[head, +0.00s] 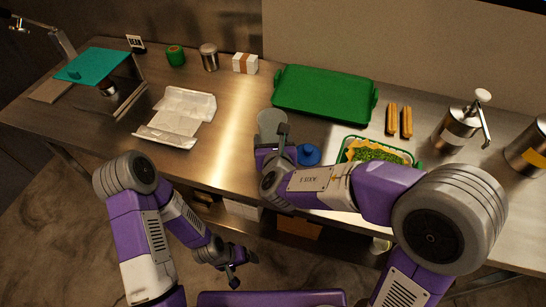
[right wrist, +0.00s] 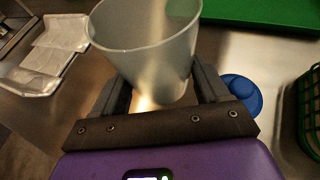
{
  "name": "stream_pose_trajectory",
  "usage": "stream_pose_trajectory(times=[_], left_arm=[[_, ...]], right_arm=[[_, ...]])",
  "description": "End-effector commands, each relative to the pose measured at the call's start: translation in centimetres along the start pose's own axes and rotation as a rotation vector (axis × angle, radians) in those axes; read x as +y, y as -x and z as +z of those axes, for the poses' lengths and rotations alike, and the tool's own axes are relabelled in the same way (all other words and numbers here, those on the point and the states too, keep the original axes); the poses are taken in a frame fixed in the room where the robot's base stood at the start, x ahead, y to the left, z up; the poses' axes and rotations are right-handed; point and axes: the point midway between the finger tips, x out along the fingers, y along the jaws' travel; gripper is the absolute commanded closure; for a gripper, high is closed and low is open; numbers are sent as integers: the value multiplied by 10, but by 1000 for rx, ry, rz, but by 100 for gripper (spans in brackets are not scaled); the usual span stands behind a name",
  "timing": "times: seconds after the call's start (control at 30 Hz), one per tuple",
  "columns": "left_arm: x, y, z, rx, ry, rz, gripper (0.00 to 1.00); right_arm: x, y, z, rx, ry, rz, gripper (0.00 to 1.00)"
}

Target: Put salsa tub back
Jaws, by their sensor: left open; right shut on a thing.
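A translucent grey tub (head: 271,121), seemingly the salsa tub, is between the fingers of my right gripper (head: 284,142). In the right wrist view the tub (right wrist: 150,55) is upright, its open mouth toward the top, and the right gripper (right wrist: 155,98) is shut on its sides. It looks empty. I cannot tell whether its base touches the counter. A round blue lid (head: 308,154) lies on the counter just right of the tub. My left gripper (head: 238,268) is open and empty, low in front of the counter.
A green tray (head: 324,94) lies behind the tub. A green basket (head: 417,160) with food stands right, partly behind my right arm. A foil-like tray (head: 180,112) lies left. Pump dispenser (head: 454,128) and two long buns (head: 399,121) are farther right. Bare steel counter (head: 232,120) lies left of the tub.

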Motion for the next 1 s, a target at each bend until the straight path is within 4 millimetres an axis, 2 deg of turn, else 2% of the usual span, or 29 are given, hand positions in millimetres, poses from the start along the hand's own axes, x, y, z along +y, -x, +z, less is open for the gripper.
stream_pose_trajectory(times=[0.33, 0.83, 0.87, 1.0], left_arm=[[-8, -22, -1, 0, 0, 0, 17], [-10, -27, -1, 0, 0, 0, 17], [-10, -26, -1, 0, 0, 0, 17], [-10, -26, -1, 0, 0, 0, 17]], right_arm=[[-1, -20, -47, 1, 1, -2, 58], [0, -23, -54, -2, -1, -1, 58], [0, -22, -53, -1, -1, -1, 22], [0, -22, -52, -1, -1, -1, 1]])
